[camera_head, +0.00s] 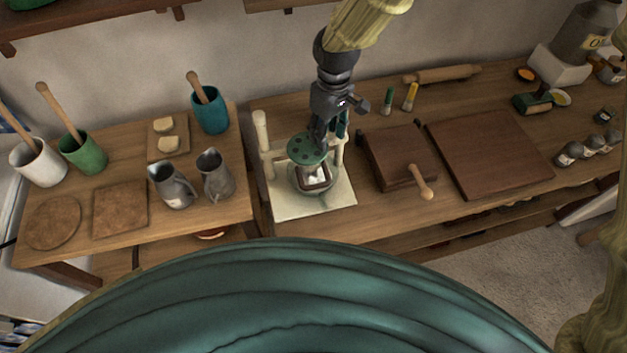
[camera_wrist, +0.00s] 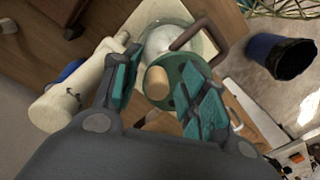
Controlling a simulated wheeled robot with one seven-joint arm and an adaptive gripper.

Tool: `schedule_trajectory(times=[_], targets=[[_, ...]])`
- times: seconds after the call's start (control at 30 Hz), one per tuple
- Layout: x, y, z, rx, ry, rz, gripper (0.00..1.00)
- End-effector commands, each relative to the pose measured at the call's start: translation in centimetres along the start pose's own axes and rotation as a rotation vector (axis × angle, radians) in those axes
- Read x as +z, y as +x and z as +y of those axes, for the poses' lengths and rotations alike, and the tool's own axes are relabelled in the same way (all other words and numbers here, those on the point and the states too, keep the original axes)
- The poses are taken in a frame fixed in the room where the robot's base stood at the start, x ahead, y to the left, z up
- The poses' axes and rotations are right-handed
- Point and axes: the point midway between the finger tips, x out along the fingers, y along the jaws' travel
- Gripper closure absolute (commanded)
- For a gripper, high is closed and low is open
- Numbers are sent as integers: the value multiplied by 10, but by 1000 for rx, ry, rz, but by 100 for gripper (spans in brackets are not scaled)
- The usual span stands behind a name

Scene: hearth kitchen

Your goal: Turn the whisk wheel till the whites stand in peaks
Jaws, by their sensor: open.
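The green whisk wheel (camera_head: 304,149), dotted with dark holes, sits on a pale stand with posts (camera_head: 264,140), above a glass bowl (camera_head: 326,187) holding white stuff. In the wrist view the wheel (camera_wrist: 188,72) carries a round wooden knob (camera_wrist: 157,84). My gripper (camera_head: 322,142) is over the wheel. In the wrist view its teal fingers (camera_wrist: 160,72) are open, one on each side of the knob; I cannot tell whether either touches it. The whites (camera_wrist: 158,42) show partly beyond the wheel; whether they stand in peaks is unclear.
Two grey jugs (camera_head: 172,186) and a teal pot (camera_head: 210,112) stand left of the stand. A wooden box with a handle (camera_head: 394,158) and a large board (camera_head: 489,153) lie to its right. A rolling pin (camera_head: 442,75) lies at the back.

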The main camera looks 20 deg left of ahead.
Motion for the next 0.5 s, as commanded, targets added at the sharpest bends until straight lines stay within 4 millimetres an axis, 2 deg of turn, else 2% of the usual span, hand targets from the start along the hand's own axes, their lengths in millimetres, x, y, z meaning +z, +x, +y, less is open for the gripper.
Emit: schedule_trajectory(times=[0.5], targets=[[0,-36,-2,0,0,0,57]])
